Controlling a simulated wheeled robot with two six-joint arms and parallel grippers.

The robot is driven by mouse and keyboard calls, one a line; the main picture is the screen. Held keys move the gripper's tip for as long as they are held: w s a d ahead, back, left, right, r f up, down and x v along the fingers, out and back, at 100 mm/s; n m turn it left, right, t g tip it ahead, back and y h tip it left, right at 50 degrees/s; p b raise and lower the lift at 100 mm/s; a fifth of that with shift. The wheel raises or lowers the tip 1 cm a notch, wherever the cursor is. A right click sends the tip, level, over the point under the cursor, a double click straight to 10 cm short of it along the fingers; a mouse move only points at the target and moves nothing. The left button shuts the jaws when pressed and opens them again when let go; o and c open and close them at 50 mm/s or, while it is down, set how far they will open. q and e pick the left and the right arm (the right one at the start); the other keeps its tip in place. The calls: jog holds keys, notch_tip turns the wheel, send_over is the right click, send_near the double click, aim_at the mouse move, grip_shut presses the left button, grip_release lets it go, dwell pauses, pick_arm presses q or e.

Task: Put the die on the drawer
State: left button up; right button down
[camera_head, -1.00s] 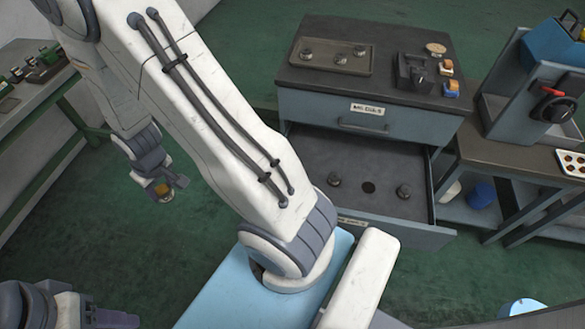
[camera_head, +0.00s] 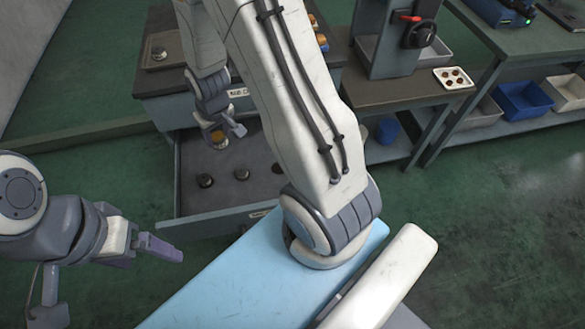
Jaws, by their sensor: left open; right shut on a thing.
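The cabinet's lower drawer (camera_head: 183,185) is pulled open, with a dark grey bottom. Two dark round dies, a left die (camera_head: 205,180) and a second die (camera_head: 241,174), stand in it. To their right a dark round hole (camera_head: 277,168) is empty. My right gripper (camera_head: 224,134) appears over the back left part of the drawer, shut on a brass-coloured die (camera_head: 218,137). Its fingers partly cover the die; its height above the drawer is hard to tell. My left gripper (camera_head: 150,254) is open and empty, in front of the drawer at lower left.
The cabinet top carries a tray (camera_head: 175,46) with a dark die (camera_head: 158,54). My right arm hides much of the top and the drawer's right end. A workbench (camera_head: 400,92) with a machine stands to the right. Green floor is clear at lower right.

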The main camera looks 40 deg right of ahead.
jog(key=s+d+f+m+b, duration=0.1)
jog(key=s+d+f+b, duration=0.3)
jog(key=d+f+b, duration=0.35)
jog(key=s+d+f+m+h+b, duration=0.1)
jog(key=s+d+f+b, duration=0.35)
jog(key=d+b, duration=0.55)
jog(key=s+d+f+m+b, duration=0.2)
jog(key=s+d+f+b, duration=0.1)
jog(key=d+f+b, duration=0.55)
jog(key=w+a+f, duration=0.1)
jog(key=w+a, duration=0.1)
jog(key=w, duration=0.1)
jog(key=w+a+f+b, duration=0.1)
jog(key=w+a+f, duration=0.1)
jog(key=w+a, duration=0.1)
jog(key=w+a+f+b, duration=0.1)
jog(key=w+a+f, duration=0.1)
jog(key=w+a, duration=0.1)
jog(key=shift+w+a+f, duration=0.15)
jog(key=shift+w+a, duration=0.05)
jog(key=shift+w, duration=0.15)
jog(key=shift+f+b, duration=1)
jog(key=shift+f, duration=0.9)
jog(key=shift+f, duration=0.2)
jog(key=shift+c, duration=1.4)
grip_release()
